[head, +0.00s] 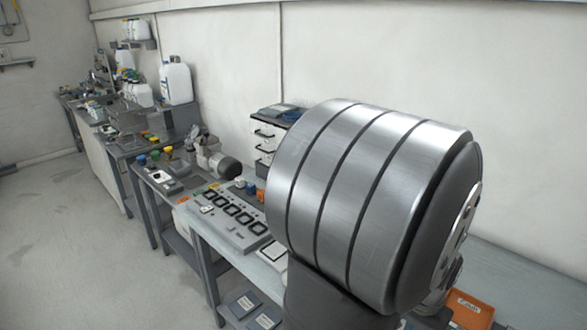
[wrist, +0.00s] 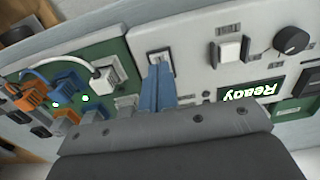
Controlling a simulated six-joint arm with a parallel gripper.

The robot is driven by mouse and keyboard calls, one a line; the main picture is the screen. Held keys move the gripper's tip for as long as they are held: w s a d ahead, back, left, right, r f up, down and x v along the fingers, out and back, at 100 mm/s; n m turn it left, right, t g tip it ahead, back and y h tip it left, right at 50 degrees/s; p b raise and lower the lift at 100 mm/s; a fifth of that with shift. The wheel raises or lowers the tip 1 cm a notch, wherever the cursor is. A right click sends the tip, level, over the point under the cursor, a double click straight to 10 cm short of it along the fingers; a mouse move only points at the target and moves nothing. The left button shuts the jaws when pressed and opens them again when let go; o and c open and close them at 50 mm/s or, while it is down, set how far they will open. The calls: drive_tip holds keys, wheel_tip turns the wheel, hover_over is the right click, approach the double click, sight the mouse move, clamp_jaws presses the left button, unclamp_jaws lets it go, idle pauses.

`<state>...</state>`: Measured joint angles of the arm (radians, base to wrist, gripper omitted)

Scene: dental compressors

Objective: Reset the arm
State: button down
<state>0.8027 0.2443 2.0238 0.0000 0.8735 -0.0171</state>
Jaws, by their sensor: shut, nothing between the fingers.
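In the wrist view my gripper (wrist: 161,70) shows as two blue fingers pressed side by side, shut and empty. Its tips are right at a white switch (wrist: 160,59) in a dark-edged frame on a light grey control panel (wrist: 195,62). I cannot tell whether they touch it. The gripper is not visible in the head view, where a large metal part of my arm fills the right.
Left of the fingers is a green board (wrist: 122,52) with a white plug (wrist: 105,76), orange connectors (wrist: 33,95) and blue ones. A square white button (wrist: 229,47) and black knob (wrist: 291,40) are on the right. In the head view, benches with equipment run along the wall; the floor (head: 60,230) is clear.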

drive_tip(key=shift+f, duration=0.85)
drive_tip(key=shift+r, duration=0.1)
drive_tip(key=shift+r, duration=4.3)
drive_tip(key=s+a+r+n+t+h, duration=0.1)
drive_tip(key=s+a+r, duration=0.1)
drive_tip(key=a, duration=0.7)
drive_tip(key=shift+s+r+n+t, duration=0.2)
drive_tip(key=shift+s+n+t, duration=0.15)
drive_tip(key=shift+n+t, duration=0.05)
drive_tip(key=shift+a, duration=0.1)
drive_tip(key=c, duration=2.2)
unclamp_jaws()
